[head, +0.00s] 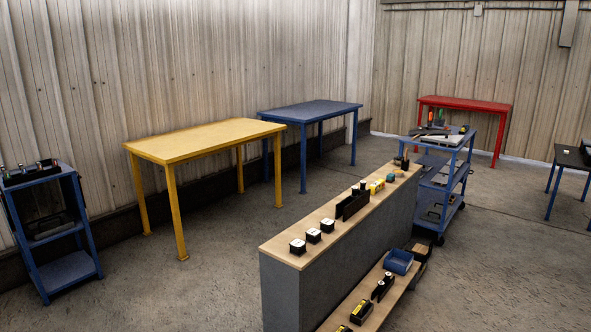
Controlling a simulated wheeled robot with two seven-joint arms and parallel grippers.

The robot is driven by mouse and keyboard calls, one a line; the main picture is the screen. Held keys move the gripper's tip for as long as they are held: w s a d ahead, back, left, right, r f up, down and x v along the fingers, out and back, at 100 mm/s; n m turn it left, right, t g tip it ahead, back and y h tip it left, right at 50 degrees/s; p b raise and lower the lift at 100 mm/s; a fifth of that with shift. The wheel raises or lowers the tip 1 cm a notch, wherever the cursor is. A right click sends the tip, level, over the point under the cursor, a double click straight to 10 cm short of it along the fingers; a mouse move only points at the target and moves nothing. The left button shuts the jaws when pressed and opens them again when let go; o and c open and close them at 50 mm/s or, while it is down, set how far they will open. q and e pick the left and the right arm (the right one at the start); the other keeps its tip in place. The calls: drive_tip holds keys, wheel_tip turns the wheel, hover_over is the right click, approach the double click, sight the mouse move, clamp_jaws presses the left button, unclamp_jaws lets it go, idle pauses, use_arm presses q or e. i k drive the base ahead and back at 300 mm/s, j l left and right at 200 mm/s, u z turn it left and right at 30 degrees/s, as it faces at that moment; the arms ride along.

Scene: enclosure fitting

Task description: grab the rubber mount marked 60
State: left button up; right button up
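Several small black blocks with white tops stand in a row on the near end of a long wood-topped counter (285,257) in the head view. The nearest is a black block (297,247), then a second block (313,236) and a third block (328,225) behind it. They may be rubber mounts, but their markings are too small to read, so I cannot tell which thing is marked 60. Neither of my grippers is in view.
A lower shelf (340,318) holds a blue bin (398,261) and small parts. A yellow table (205,140), blue table (310,108) and red table (465,103) look empty. A blue cart (440,185) stands behind the counter, a blue rack (70,268) at left. Floor left of the counter is clear.

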sight(313, 236)
drive_tip(key=k+u, duration=0.25)
drive_tip(key=k, duration=0.5)
drive_tip(key=i+j+u, duration=0.1)
drive_tip(key=j+u, duration=0.15)
drive_tip(key=i+j+u, duration=0.25)
drive_tip(key=k+l, duration=0.1)
drive_tip(key=l, duration=0.35)
drive_tip(key=k+l, duration=0.1)
drive_tip(key=l, duration=0.4)
drive_tip(key=i+l, duration=0.1)
drive_tip(key=l, duration=0.25)
drive_tip(key=i+l, duration=0.15)
drive_tip(key=l, duration=0.2)
drive_tip(key=i+l, duration=0.1)
drive_tip(key=l, duration=0.3)
drive_tip(key=i+l, duration=0.15)
drive_tip(key=l, duration=0.2)
drive_tip(key=i+l, duration=0.1)
drive_tip(key=l, duration=0.25)
drive_tip(key=i+l, duration=0.15)
drive_tip(key=l, duration=0.2)
drive_tip(key=i+l, duration=0.1)
drive_tip(key=l, duration=0.25)
drive_tip(key=i+l, duration=0.15)
drive_tip(key=i, duration=0.4)
drive_tip(key=i+l, duration=0.1)
drive_tip(key=i, duration=0.45)
